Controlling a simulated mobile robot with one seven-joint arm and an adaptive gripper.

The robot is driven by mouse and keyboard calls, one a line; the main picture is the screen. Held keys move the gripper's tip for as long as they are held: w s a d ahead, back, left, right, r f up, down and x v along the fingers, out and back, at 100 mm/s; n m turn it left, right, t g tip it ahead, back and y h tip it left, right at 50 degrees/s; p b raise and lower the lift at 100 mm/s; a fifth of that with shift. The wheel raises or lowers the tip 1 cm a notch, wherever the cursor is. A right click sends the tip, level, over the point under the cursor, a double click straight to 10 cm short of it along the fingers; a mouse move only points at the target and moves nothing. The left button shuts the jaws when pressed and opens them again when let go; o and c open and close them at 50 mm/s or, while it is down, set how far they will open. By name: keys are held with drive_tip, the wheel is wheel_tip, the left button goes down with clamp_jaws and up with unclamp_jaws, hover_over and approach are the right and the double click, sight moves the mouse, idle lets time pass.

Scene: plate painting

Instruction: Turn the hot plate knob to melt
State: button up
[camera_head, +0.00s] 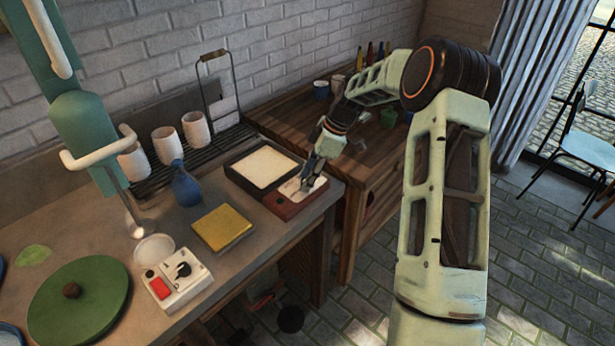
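The hot plate (264,165) has a cream square top in a dark frame and sits near the right end of the grey counter. A red-brown box with a pale top panel (290,199) adjoins its front right side. My gripper (306,183) reaches down over this panel, with its fingertips at or just above it. The knob itself cannot be made out; the fingers may cover it. The fingers are too small in the picture to tell whether they are open or shut on something.
A white control box (164,294) with a red switch and black knob stands at the counter's front. A yellow block (222,228), blue bottle (185,185), white cups (166,146) and green disc (78,308) are nearby. A wooden table (371,166) adjoins at right.

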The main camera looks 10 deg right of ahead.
clamp_jaws()
